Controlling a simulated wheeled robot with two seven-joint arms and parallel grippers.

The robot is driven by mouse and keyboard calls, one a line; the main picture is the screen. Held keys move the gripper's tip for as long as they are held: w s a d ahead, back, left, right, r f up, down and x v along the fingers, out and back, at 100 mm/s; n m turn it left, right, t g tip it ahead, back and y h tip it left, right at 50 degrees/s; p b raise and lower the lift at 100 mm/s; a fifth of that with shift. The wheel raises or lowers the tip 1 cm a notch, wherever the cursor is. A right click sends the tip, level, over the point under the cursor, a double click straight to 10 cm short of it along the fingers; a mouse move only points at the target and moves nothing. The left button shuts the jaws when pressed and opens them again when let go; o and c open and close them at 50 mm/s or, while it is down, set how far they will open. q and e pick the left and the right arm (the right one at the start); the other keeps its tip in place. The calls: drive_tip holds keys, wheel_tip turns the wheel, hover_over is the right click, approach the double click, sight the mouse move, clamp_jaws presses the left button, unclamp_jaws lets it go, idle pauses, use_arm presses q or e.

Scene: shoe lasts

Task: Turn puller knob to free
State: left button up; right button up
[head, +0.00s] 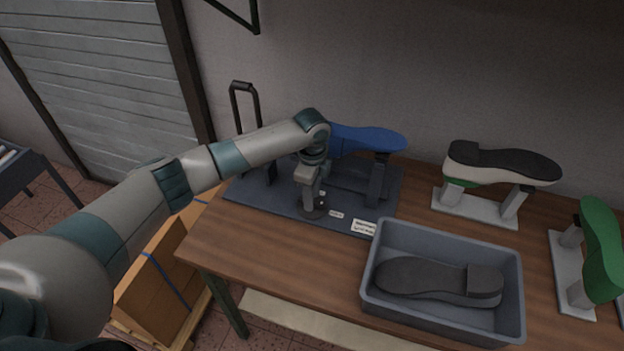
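The puller is a dark base plate (345,218) on the wooden table, with a blue shoe last (372,138) held sole up on a post and a black looped handle (245,100) at its back left. A dark round piece (314,213), which looks like the knob, sits near the plate's front edge. My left gripper (314,206) points down right at this piece and hides part of it. I cannot tell whether its fingers are closed around it. White labels (364,227) lie just right of it. My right gripper is out of view.
A grey bin (440,241) with a dark sole (440,280) stands at the front right. A last with a black-and-white sole (503,163) and a green last (601,250) stand on white stands further right. Bare table (270,245) lies in front of the puller.

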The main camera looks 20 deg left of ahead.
use_arm(q)
wheel_tip(320, 180, up, 17)
drive_tip(key=b, duration=0.4)
drive_tip(key=shift+r+b, duration=0.2)
drive_tip(key=shift+b, duration=0.2)
drive_tip(key=shift+f, duration=0.1)
